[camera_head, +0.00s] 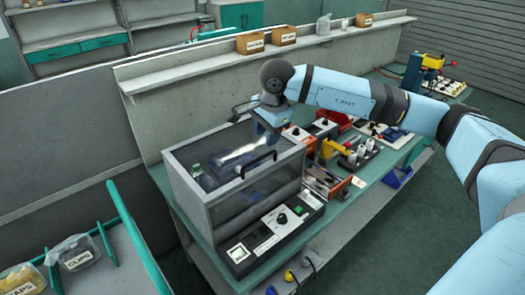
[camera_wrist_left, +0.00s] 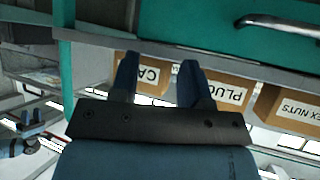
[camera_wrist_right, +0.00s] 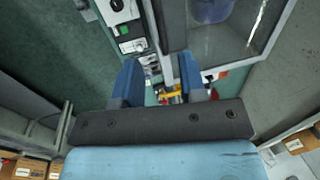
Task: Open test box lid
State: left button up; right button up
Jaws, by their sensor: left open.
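The test box (camera_head: 215,180) stands on the bench, grey-framed with clear panels. Its lid (camera_head: 205,150) looks shut, with a black arched handle (camera_head: 258,166) near the front edge. Blurry bluish things show inside. My right gripper (camera_head: 270,138) is over the right end of the box, behind the handle in the picture. In the right wrist view its fingers (camera_wrist_right: 158,72) are apart, with a dark bar (camera_wrist_right: 172,22), likely the handle, beyond the tips. I cannot tell whether they touch it. My left gripper (camera_wrist_left: 158,75) is open and empty, away from the box, facing labelled bins.
A control panel (camera_head: 268,232) with a knob sits in front of the box. Tools and fixtures (camera_head: 345,155) crowd the bench to the right. A shelf (camera_head: 210,60) with cardboard bins runs behind. A teal-railed rack (camera_head: 125,235) with bagged parts stands at left.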

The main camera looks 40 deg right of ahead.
aim_at(262, 157)
jog(key=f, duration=0.2)
jog(key=w+f, duration=0.1)
jog(key=f, duration=0.2)
jog(key=f+p, duration=0.1)
jog(key=f, duration=0.1)
jog(key=shift+w+f, duration=0.3)
jog(key=shift+a, duration=0.1)
grip_shut()
